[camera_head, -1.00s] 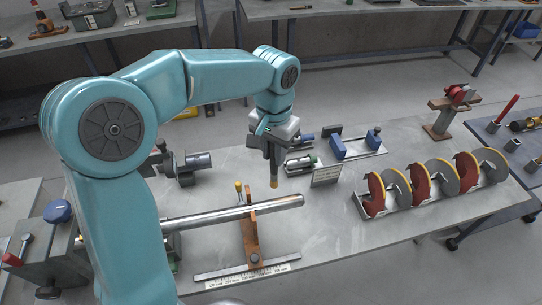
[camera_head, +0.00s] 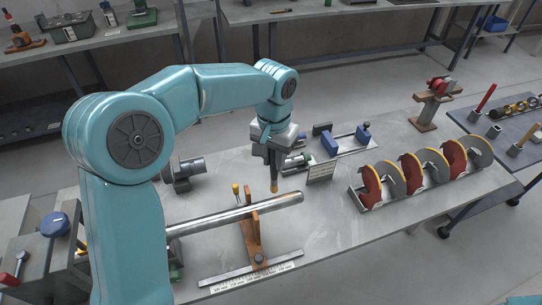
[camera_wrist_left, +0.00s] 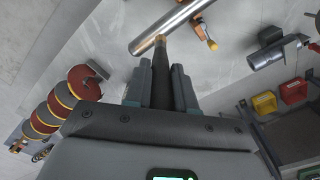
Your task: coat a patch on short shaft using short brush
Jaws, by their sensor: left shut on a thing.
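The short shaft (camera_head: 225,216) is a bright metal bar lying near-level above the bench, propped by an orange-brown rest (camera_head: 252,233) near its free right end. My left gripper (camera_head: 272,160) points down beyond the shaft, close to that end. It is shut on the short brush (camera_head: 274,180), a dark stick with a tan tip. In the left wrist view the brush (camera_wrist_left: 160,62) sticks out between the fingers (camera_wrist_left: 160,85), its tip at the edge of the shaft (camera_wrist_left: 172,25). I cannot tell whether tip and shaft touch. My right gripper is out of view.
A row of red and grey auger discs (camera_head: 415,176) with yellow edges stands right of the shaft. A scale strip (camera_head: 250,271) lies in front. Bench between shaft and discs is clear.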

